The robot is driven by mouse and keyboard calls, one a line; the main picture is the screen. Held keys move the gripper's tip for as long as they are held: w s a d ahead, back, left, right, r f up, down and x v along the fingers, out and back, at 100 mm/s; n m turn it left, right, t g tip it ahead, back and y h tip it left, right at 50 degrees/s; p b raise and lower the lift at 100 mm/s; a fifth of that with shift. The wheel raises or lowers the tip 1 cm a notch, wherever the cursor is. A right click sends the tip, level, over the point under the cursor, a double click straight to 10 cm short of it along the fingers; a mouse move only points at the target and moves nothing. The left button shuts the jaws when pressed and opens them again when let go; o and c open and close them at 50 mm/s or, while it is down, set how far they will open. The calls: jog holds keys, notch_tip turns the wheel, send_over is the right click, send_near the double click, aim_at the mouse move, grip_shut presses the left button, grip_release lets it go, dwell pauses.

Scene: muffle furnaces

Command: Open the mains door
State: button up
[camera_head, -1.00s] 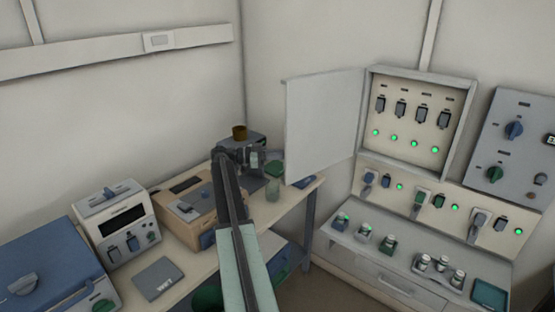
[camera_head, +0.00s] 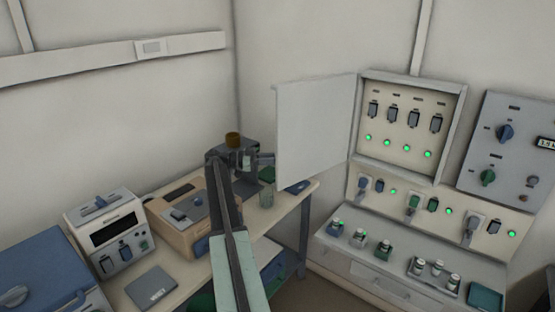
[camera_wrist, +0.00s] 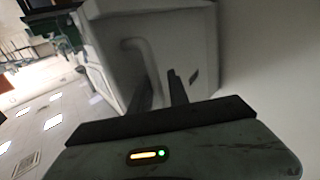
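The mains door (camera_head: 317,130) is a plain pale panel that stands swung wide open to the left of the mains cabinet (camera_head: 462,125). Inside the cabinet is a row of dark switches (camera_head: 414,118) above several lit green lamps.
Sockets and plugs (camera_head: 414,205) line the wall under the cabinet, above a counter (camera_head: 340,252) with small jars. A grey control panel (camera_head: 510,150) is at right.

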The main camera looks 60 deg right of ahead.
jog(key=v, duration=0.7)
jog(key=shift+w+a, duration=0.2)
jog(key=shift+w, duration=0.15)
jog(key=shift+r, duration=0.1)
